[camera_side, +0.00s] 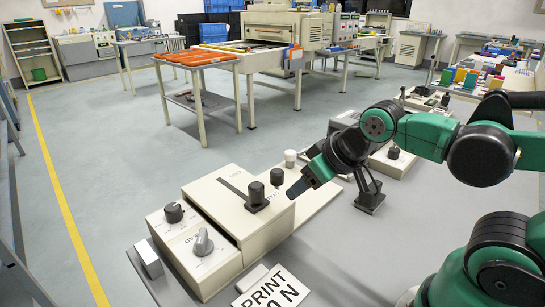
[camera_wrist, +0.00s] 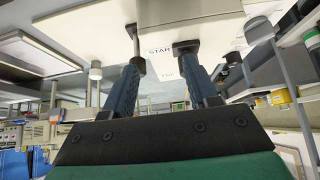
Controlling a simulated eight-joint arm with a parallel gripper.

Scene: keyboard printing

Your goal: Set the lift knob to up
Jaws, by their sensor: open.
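No knob's label can be read clearly as lift. In the side view, the cream machine carries a black round knob (camera_side: 173,212), a grey pointer knob (camera_side: 203,241) with partly legible lettering and a black slide handle (camera_side: 256,195) by a dark slot. A smaller black knob (camera_side: 277,176) and a pale cylindrical knob (camera_side: 290,158) stand at its far right. My gripper (camera_side: 298,189) is just right of the smaller black knob, apparently not around it. In the wrist view, my gripper (camera_wrist: 160,58) has its blue fingers apart, with partial "STAN" lettering between them.
A second cream box with a black knob (camera_side: 393,153) stands behind my arm. A dark stand (camera_side: 370,195) is close to my wrist. A white "PRINT" sign (camera_side: 272,290) lies in front. The grey table between the sign and my arm is mostly clear.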

